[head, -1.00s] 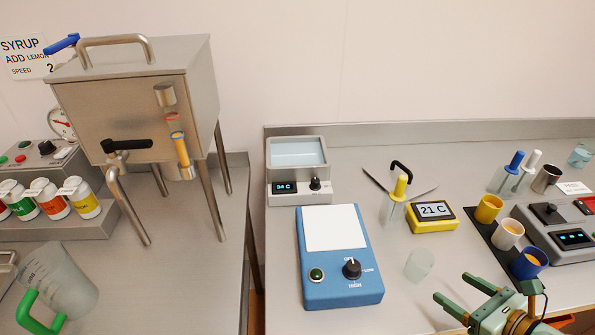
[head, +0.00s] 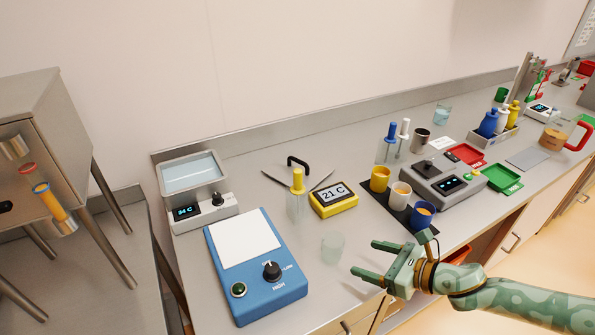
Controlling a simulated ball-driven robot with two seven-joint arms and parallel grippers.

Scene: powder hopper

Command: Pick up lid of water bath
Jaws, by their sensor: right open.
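The water bath (head: 197,216) is a grey box with a display reading 34 C, at the left of the counter. Its top is open and pale water shows inside. What looks like its lid, with a black arched handle (head: 298,161), lies on the counter right of the bath. My right gripper (head: 364,258) is open and empty over the counter's front edge, pointing left, apart from the lid. My left gripper is not in view.
A blue hotplate (head: 256,268), a clear empty cup (head: 333,247) and a yellow 21 C timer-like box (head: 333,200) stand between my right gripper and the lid. Yellow, white and blue cups (head: 380,180) stand right of it. A steel hopper (head: 45,130) stands far left.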

